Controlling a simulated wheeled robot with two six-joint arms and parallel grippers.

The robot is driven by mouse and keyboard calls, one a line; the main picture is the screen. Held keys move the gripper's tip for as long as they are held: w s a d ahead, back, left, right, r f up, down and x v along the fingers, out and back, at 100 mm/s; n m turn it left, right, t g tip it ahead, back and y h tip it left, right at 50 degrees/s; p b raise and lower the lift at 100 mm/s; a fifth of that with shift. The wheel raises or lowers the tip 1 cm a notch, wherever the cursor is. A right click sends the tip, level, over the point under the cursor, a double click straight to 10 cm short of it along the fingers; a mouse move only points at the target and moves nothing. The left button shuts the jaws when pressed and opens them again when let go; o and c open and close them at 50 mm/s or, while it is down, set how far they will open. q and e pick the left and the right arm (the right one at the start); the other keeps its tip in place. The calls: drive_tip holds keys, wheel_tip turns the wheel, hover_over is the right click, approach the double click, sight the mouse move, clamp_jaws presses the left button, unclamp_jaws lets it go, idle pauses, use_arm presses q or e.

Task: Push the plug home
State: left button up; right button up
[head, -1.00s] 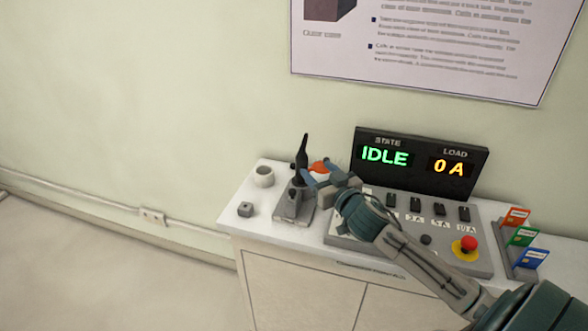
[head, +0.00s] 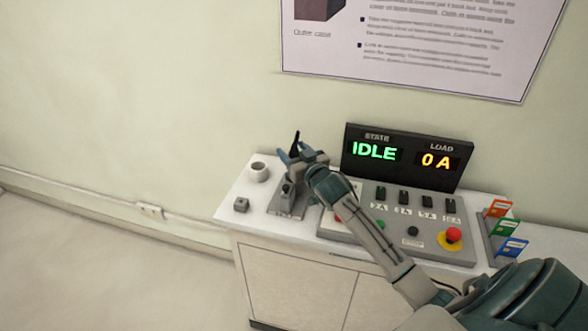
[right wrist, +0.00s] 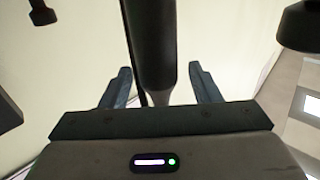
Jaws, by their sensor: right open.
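A black, tapered upright piece (head: 296,143) stands on a small grey metal fixture (head: 287,204) at the left part of the cabinet top. I cannot tell whether this piece is the plug or a handle on the fixture. My right gripper (head: 290,153) is open, at the upper part of the black piece, and hides some of it. In the right wrist view, a dark shaft (right wrist: 152,45) stands between the two spread fingers of my right gripper (right wrist: 162,88), with a gap visible on each side. No socket can be made out. My left gripper is not in view.
A display (head: 402,157) reads IDLE and 0 A, behind a grey control panel (head: 350,228) with switches and a red button (head: 453,235). Coloured cards (head: 508,227) stand at right.

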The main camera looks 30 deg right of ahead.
drive_tip(key=shift+s, duration=0.1)
drive_tip(key=shift+c, duration=0.7)
clamp_jaws()
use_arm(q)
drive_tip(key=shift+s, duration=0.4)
use_arm(e)
drive_tip(key=shift+r, duration=0.1)
